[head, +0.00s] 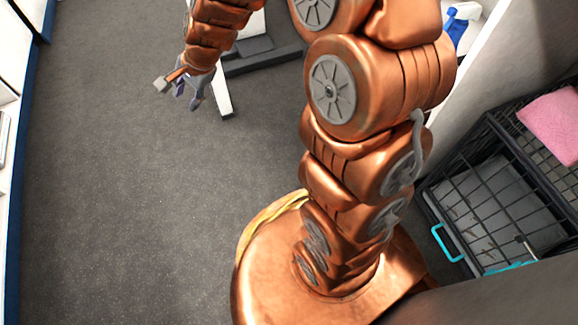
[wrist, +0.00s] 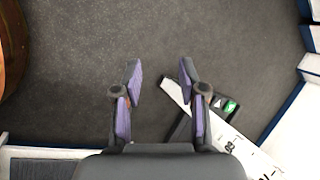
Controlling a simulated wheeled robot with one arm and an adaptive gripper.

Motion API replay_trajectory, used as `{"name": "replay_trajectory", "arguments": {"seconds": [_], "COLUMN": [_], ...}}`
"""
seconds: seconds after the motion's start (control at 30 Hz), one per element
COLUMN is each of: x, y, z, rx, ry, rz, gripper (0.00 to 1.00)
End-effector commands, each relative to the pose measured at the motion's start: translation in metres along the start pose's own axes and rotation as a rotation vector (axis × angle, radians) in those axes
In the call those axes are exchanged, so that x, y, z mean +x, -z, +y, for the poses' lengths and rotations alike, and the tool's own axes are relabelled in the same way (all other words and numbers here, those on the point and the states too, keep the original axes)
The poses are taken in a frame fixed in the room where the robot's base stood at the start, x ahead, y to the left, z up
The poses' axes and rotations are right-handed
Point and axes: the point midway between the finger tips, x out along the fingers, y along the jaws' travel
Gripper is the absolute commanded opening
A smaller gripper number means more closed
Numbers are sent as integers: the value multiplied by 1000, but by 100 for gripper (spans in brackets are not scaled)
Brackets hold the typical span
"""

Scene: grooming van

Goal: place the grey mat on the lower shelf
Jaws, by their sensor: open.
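My gripper (head: 181,88) is open and empty, held above the dark floor at the upper left of the head view. A grey panel (head: 485,200) also lies inside the black wire crate. I cannot tell which shelf is the lower one.
The black wire crate (head: 440,205) with turquoise latches stands at the right, a pink towel (head: 556,122) on top. A blue bottle (head: 456,28) stands beyond. White blue-edged units (head: 12,150) line the left. A dark base (head: 262,60) stands near my gripper. The middle floor is clear.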

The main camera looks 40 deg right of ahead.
Motion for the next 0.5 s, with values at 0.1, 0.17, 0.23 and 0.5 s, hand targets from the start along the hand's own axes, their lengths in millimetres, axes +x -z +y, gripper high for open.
{"name": "replay_trajectory", "arguments": {"seconds": [0.1,0.17,0.23,0.5], "x": [-25,-36,-50,-108], "y": [-27,-38,-49,-70], "z": [39,63,90,201], "rx": [-221,-329,-453,-870], "ry": [-90,-146,-208,-458], "rz": [-27,-45,-67,-166], "gripper": [41,41,41,41]}}
